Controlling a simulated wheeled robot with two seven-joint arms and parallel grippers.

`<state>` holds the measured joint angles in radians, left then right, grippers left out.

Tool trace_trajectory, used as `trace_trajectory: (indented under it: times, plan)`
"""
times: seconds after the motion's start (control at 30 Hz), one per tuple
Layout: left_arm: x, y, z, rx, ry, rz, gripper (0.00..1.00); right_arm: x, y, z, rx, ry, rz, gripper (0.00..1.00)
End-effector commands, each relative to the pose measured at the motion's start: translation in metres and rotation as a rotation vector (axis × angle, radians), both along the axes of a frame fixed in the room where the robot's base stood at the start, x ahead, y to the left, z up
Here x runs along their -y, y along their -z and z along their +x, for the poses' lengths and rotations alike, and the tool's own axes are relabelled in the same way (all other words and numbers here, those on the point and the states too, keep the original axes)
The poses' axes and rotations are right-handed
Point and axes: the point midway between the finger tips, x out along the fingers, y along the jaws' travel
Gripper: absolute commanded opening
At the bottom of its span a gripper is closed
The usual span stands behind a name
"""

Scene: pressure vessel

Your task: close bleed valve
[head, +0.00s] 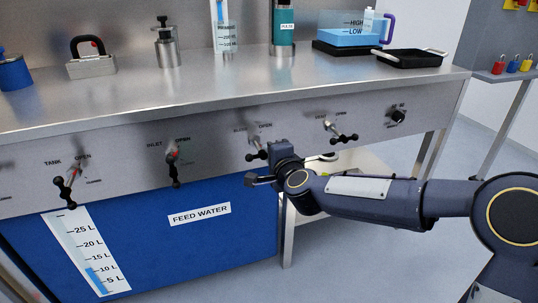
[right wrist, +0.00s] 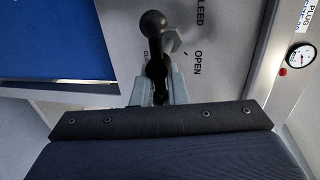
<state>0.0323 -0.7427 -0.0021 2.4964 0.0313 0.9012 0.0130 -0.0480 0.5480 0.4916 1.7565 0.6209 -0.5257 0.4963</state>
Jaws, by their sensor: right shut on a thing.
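The bleed valve handle (head: 256,155) is a dark bar with ball ends on the steel front panel, beneath a label reading OPEN. In the right wrist view its ball end (right wrist: 153,24) stands clear above the jaws, beside the BLEED and OPEN lettering. My right gripper (head: 268,166) is at this handle, coming from the right. In the right wrist view its grey fingers (right wrist: 157,82) lie on both sides of the handle's dark shank and are shut on it. The jaws and arm hide the handle's lower end. My left gripper is not in view.
The tank valve (head: 67,186), inlet valve (head: 173,166) and another ball-ended handle (head: 341,134) sit along the same panel. A dark knob (head: 397,116) is farther right. Below is the blue feed water tank (head: 190,245). A small gauge (right wrist: 301,54) shows at right in the wrist view.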

Motion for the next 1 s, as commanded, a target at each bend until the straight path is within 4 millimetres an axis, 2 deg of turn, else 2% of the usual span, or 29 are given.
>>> trace_trajectory:
  times: [0.03, 0.17, 0.2, 0.3, 0.33, 0.67, 1.0]
  plan:
    - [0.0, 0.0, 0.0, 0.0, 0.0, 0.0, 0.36, 0.011, -0.003, 0.005, 0.008, 0.028, 0.001, 0.0]
    - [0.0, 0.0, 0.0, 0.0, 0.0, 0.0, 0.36, 0.01, -0.003, 0.005, 0.008, 0.028, 0.0, 0.0]
    - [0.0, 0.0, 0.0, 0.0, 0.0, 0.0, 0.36, 0.01, -0.003, 0.005, 0.008, 0.028, 0.0, 0.15]
    - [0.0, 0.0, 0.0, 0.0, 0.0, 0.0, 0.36, 0.01, -0.002, 0.005, 0.008, 0.027, -0.001, 0.28]
    - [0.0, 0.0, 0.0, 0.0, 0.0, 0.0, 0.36, 0.009, -0.002, 0.005, 0.007, 0.025, -0.001, 0.3]
    - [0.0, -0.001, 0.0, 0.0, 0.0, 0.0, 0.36, 0.006, -0.003, -0.002, 0.004, 0.013, -0.001, 0.3]
    - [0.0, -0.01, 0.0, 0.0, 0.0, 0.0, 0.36, 0.025, -0.015, -0.052, 0.007, 0.018, -0.004, 0.3]
